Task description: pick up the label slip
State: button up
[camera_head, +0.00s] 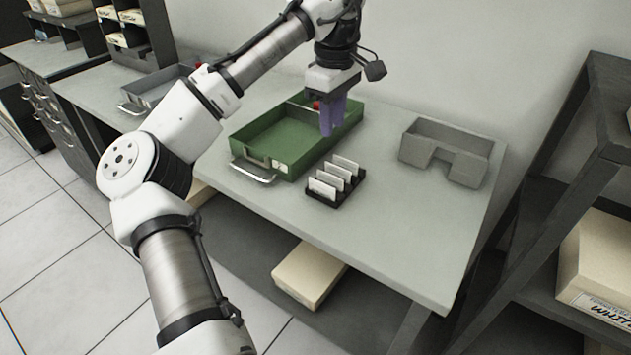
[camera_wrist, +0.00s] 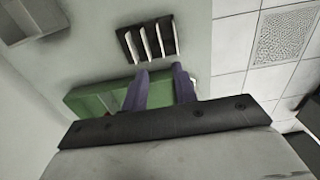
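Several white label slips (camera_head: 347,163) stand upright, side by side, in a small black rack (camera_head: 341,199) on the grey table. In the wrist view the slips (camera_wrist: 160,40) show as thin white edges in the dark rack (camera_wrist: 126,45) near the top. I cannot tell which one is the label slip of the task. My gripper (camera_head: 331,132) has purple fingers and points down over the right part of the green drawer, above and behind the rack. In the wrist view its fingers (camera_wrist: 160,70) are apart with nothing between them.
The green drawer (camera_head: 258,157) with a metal handle lies left of the rack; something red shows at its back. A grey notched holder (camera_head: 462,169) stands at the right. The table (camera_head: 385,240) is clear in front. A dark shelf (camera_head: 590,150) stands further right.

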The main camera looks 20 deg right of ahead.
aim_at(330, 175)
notch_tip(330, 175, down, 14)
jog(key=shift+r+p, duration=0.2)
jog(key=shift+p, duration=0.85)
jog(key=shift+a, duration=0.1)
grip_shut()
